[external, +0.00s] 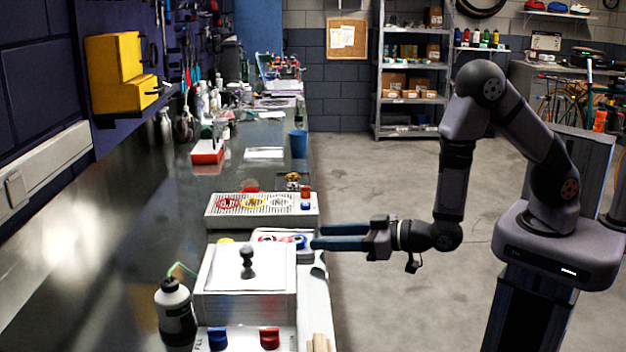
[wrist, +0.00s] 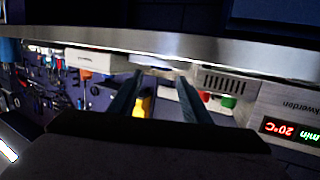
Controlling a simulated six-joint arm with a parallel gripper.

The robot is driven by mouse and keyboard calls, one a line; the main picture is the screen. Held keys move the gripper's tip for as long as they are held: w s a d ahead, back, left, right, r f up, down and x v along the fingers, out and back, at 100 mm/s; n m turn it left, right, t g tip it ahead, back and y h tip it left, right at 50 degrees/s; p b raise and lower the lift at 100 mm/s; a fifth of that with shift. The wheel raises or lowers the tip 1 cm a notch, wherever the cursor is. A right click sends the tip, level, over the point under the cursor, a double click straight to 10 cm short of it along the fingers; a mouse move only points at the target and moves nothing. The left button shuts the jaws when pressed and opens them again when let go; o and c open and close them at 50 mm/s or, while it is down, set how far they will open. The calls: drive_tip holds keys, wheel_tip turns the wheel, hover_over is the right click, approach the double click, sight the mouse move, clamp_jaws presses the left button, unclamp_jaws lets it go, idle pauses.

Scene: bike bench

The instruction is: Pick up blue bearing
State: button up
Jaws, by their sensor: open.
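My gripper (external: 317,237) is open, with its two long dark-blue fingers level and pointing left at the bench edge. A small blue ring-like thing (external: 300,241), which looks like the blue bearing, sits in a pale tray (external: 306,256) just beyond the fingertips. The fingers partly overlap it in the picture, and I cannot tell whether they touch it. In the wrist view my gripper's fingers (wrist: 158,76) are spread apart with nothing held between them. I cannot make out the blue bearing in that view.
A white box with a black knob (external: 246,280) stands in front of the tray. Behind is a vented pale box with red, yellow and white rings (external: 255,202). A white bottle (external: 174,308) stands at left. The wrist view shows a panel with a red-lit display (wrist: 290,132).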

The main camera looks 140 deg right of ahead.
sight(294, 239)
drive_tip(key=shift+p+x, duration=1)
drive_tip(key=shift+x, duration=1.45)
drive_tip(key=shift+w+f, duration=0.1)
drive_tip(key=shift+w, duration=0.05)
drive_tip(key=c, duration=0.8)
